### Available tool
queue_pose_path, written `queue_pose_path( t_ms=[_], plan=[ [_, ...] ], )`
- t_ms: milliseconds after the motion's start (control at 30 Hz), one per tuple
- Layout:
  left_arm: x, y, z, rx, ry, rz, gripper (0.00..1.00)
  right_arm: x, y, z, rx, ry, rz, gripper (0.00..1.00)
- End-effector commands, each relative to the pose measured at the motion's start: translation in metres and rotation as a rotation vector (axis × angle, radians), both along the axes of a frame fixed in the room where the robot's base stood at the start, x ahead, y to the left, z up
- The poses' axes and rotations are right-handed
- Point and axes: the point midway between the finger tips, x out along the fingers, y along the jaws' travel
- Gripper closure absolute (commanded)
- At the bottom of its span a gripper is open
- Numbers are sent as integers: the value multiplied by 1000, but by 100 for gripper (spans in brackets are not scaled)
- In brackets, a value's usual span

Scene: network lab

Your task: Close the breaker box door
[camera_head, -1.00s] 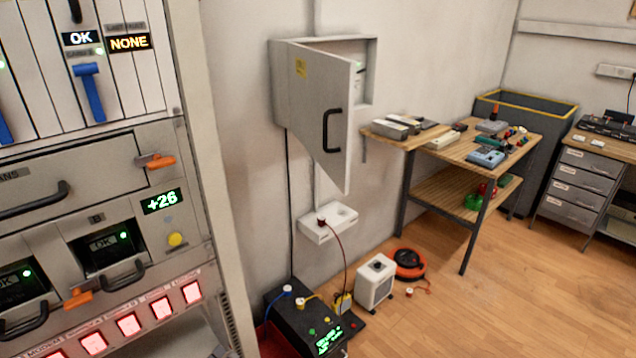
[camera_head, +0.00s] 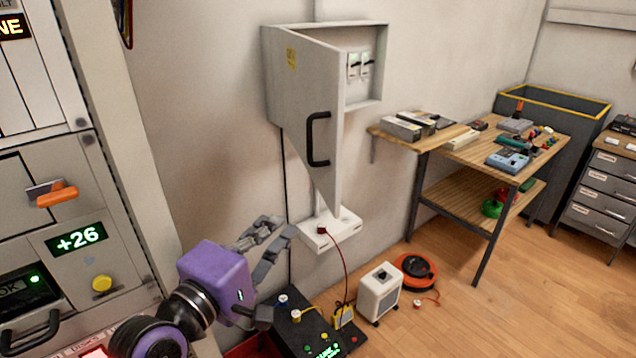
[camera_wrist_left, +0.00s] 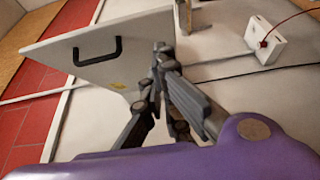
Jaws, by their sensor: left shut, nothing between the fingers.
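The grey breaker box (camera_head: 372,95) is fixed to the wall in the middle of the head view. Its door (camera_head: 318,80) stands open, swung out toward me, with a black handle (camera_head: 318,139) and a yellow label. Breaker switches (camera_head: 360,65) show inside. My left gripper (camera_head: 286,232), on a purple wrist, is below and left of the door, apart from it in the head view. In the left wrist view its fingers (camera_wrist_left: 163,52) are shut and empty, with the door (camera_wrist_left: 140,48) and handle (camera_wrist_left: 97,51) behind them. My right gripper is not in view.
A black unit (camera_head: 310,325), a white box (camera_head: 379,292) and an orange reel (camera_head: 416,271) sit on the floor. A wooden workbench (camera_head: 470,150) stands right. A rack (camera_head: 75,190) stands left.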

Motion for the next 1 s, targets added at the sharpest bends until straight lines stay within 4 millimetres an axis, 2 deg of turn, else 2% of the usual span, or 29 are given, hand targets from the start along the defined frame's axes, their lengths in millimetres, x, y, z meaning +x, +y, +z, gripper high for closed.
queue_pose_path(
  t_ms=[233,433,700,1000],
  plan=[
    [6,-3,0,1,-1,0,100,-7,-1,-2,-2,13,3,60],
    [34,-20,1,-1,-1,-1,100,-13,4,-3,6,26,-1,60],
    [73,-42,0,1,-2,1,100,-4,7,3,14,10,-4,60],
    [87,-50,-1,2,0,2,100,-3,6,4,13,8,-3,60]
  ],
)
